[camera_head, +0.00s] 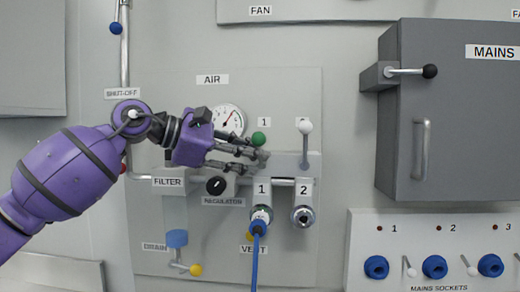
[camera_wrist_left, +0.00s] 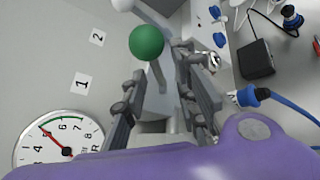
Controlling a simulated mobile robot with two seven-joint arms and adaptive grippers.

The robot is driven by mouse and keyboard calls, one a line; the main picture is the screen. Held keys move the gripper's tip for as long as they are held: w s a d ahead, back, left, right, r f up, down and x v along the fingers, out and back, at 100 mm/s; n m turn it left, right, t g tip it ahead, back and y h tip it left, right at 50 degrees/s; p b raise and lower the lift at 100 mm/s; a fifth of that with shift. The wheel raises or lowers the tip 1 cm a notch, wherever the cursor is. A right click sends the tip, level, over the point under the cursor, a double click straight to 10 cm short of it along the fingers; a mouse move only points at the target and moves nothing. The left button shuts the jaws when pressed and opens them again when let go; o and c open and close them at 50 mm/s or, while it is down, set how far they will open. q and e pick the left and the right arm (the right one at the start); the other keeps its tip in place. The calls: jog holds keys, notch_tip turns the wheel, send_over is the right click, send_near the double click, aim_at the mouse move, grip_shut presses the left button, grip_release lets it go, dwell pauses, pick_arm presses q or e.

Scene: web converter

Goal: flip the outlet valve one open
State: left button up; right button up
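The outlet valve one lever carries a green ball knob (camera_head: 258,139) under the label 1 on the AIR panel (camera_head: 300,90). My left gripper (camera_head: 257,152) is at this lever, its fingers apart, just below the knob in the head view. In the left wrist view the green knob (camera_wrist_left: 146,42) shows near the fingertips, and its grey stem runs down between the two open fingers of the gripper (camera_wrist_left: 160,68). Whether a finger touches the stem cannot be told. The valve body behind is partly hidden by the fingers. My right gripper is not in view.
The outlet two lever with a white knob (camera_head: 304,126) stands upright close to the right. A pressure gauge (camera_head: 228,121) sits behind my left wrist. A blue hose (camera_head: 256,250) hangs from outlet one. The grey MAINS box (camera_head: 450,120) juts out farther right.

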pick_arm(q)
jog(key=shift+w+d, duration=0.25)
jog(key=shift+d, duration=0.2)
jog(key=shift+w+d, duration=0.2)
jog(key=shift+d, duration=0.25)
jog(key=shift+w+d+f+p, duration=0.2)
jog(key=shift+p, duration=0.1)
jog(key=shift+c, duration=0.6)
grip_shut()
